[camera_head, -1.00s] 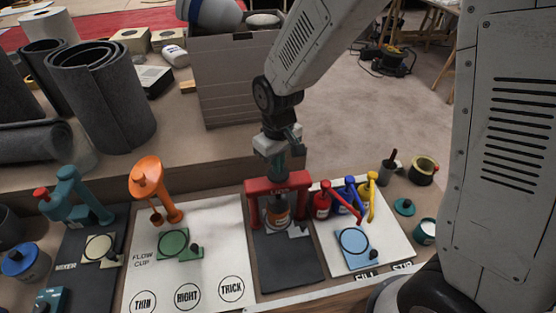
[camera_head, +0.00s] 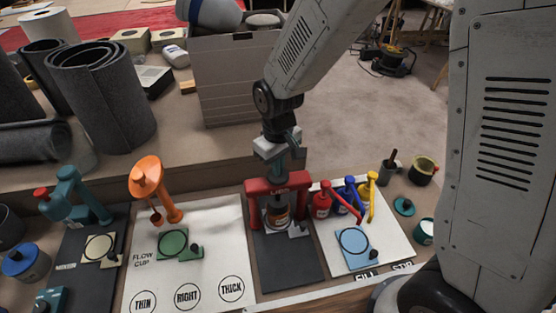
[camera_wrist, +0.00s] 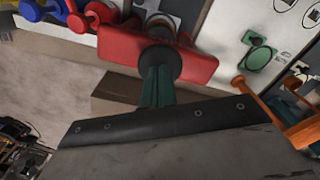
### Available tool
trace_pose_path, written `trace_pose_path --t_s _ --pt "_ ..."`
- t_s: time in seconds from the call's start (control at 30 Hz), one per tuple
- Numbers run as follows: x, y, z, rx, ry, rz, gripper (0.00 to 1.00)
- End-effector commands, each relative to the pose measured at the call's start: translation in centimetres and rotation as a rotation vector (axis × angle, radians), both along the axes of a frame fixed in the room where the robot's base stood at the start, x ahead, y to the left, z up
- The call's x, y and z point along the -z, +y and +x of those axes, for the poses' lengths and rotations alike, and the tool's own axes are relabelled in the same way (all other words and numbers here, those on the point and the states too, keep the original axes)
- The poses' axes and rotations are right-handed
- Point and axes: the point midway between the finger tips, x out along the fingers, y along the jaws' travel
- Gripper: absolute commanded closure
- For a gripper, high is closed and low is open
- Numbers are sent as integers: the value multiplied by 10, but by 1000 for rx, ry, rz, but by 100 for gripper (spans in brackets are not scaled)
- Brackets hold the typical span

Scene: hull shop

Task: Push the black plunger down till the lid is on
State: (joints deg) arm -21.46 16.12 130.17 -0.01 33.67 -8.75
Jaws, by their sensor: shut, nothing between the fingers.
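The red press (camera_head: 264,185) stands on a dark mat, with a can (camera_head: 278,215) under its crossbar. My gripper (camera_head: 284,168) is above the crossbar, pointing down. In the wrist view the black plunger (camera_wrist: 160,62) shows as a round black disc over the red press top (camera_wrist: 115,42). My teal fingers (camera_wrist: 157,88) are together and empty, their tips at the disc's near edge. I cannot tell whether they touch it. The lid's seating on the can is hidden by the crossbar and too small to judge.
Red, blue and yellow pumps (camera_head: 322,203) stand close right of the press. An orange flow-cup stand (camera_head: 150,185) is to the left. A grey box (camera_head: 238,80) stands behind on the raised ledge. The mat (camera_head: 288,262) in front of the press is clear.

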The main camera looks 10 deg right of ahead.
Motion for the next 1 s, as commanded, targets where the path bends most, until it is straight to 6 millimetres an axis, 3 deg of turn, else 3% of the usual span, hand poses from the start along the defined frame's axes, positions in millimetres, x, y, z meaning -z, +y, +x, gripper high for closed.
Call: trace_pose_path --t_s 0.33,1.0 --pt "-2 0 0 0 1 -1 100" --pt "-56 0 0 0 -2 1 100"
